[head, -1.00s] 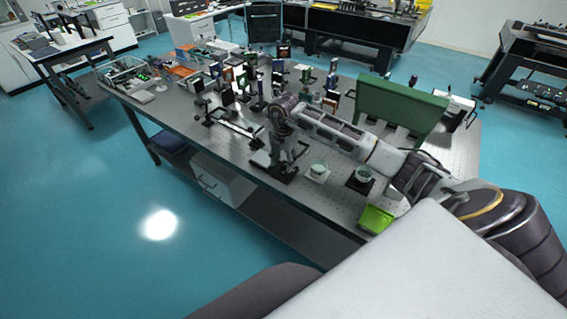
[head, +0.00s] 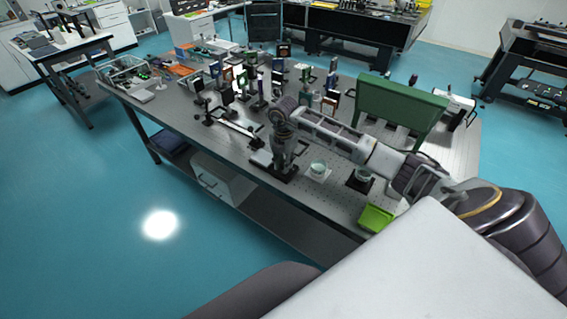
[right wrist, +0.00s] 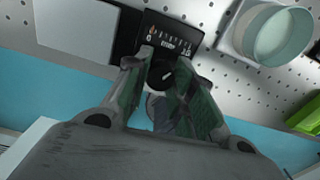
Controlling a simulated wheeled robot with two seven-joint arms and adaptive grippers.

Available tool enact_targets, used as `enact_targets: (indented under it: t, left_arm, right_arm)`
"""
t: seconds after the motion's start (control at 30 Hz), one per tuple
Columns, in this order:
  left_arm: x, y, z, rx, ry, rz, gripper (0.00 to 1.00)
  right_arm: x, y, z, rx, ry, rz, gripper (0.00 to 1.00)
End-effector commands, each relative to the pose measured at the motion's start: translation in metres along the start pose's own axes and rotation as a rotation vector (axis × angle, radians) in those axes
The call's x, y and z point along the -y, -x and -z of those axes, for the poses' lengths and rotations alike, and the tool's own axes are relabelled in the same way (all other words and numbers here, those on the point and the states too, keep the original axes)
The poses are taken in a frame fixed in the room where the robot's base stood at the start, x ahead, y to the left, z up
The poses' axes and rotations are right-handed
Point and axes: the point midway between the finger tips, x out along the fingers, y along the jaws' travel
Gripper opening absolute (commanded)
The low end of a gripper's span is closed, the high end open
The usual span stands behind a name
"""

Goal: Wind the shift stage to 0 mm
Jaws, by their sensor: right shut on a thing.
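The shift stage (head: 262,159) stands near the front edge of the optical table, with my right gripper (head: 285,168) reaching down onto it. In the right wrist view, the stage has a black scale face (right wrist: 170,35) with white ticks, a 0 at its left end and mm lettering. I cannot tell the exact reading. A dark round knob (right wrist: 165,78) with a pale mark sits below the scale. The two green-grey fingers of my right gripper (right wrist: 165,68) are closed around this knob, one on each side. A pale plate (right wrist: 78,25) lies left of the scale. My left gripper is not in view.
Two round dishes on square bases, one pale (head: 319,168) and one dark-based (head: 361,179), stand right of the stage. A lime-green tray (head: 376,218) lies at the table's front right. A green panel (head: 402,105) and several optic mounts stand behind.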

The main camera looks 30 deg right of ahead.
Motion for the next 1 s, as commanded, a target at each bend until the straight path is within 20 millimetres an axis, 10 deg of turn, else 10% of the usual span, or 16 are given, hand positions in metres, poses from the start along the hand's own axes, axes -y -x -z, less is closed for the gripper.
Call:
enact_targets:
  t: [1.0]
  left_arm:
    - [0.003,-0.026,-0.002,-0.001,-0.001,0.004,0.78]
  right_arm:
    - [0.0,0.0,-0.001,0.001,0.452,-0.001,0.01]
